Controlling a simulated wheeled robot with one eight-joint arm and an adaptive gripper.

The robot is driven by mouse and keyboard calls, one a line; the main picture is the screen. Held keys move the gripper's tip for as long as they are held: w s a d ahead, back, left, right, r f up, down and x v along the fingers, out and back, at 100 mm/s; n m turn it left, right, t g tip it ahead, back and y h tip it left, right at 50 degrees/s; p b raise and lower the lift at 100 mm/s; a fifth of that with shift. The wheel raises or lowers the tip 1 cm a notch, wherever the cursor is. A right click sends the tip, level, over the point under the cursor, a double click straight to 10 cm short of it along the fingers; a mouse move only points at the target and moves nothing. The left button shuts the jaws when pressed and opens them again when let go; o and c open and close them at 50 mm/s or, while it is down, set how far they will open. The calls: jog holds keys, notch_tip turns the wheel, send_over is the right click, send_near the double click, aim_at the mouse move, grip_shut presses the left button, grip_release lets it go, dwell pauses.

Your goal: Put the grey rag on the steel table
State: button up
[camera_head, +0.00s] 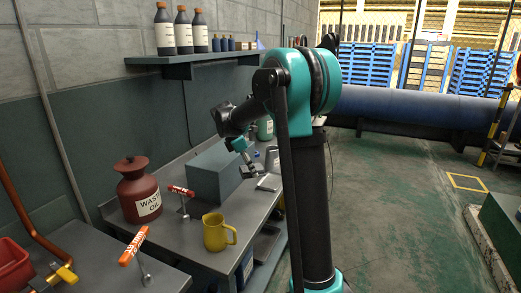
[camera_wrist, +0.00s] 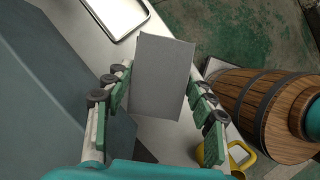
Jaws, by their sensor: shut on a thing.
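My gripper (camera_wrist: 158,88) is shut on the grey rag (camera_wrist: 161,62), which shows as a flat grey rectangle between the fingers in the wrist view. The steel table (camera_head: 180,240) runs along the wall in the head view. Its pale top (camera_wrist: 169,139) shows below the rag in the wrist view. In the head view my gripper (camera_head: 245,158) is over the table, beside the grey-blue box. The rag is hard to make out there. I cannot tell its exact height above the table.
The grey-blue box (camera_head: 212,175) stands close to my gripper. A banded wooden barrel shape (camera_wrist: 265,108) shows in the wrist view.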

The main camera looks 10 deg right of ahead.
aim_at(249, 201)
jog(key=r+n+t, duration=0.1)
jog(key=n, duration=0.1)
jog(key=a+r+n+t+y, duration=0.1)
jog(key=r+n, duration=0.1)
jog(key=n, duration=0.1)
jog(key=r+n, duration=0.2)
jog(key=n, duration=0.1)
jog(key=shift+a+r+t, duration=0.15)
jog(key=shift+a+t, duration=0.05)
jog(key=shift+t, duration=0.2)
jog(key=shift+a+r+n+y, duration=0.2)
jog(key=shift+r+n+y, duration=0.25)
jog(key=shift+n, duration=0.25)
jog(key=shift+f+t, duration=0.1)
jog(key=shift+t, duration=0.2)
notch_tip(249, 201, down, 20)
jog(key=shift+r, duration=0.2)
jog(key=o, duration=1.1)
jog(key=shift+f, duration=0.1)
jog(key=shift+o, duration=0.2)
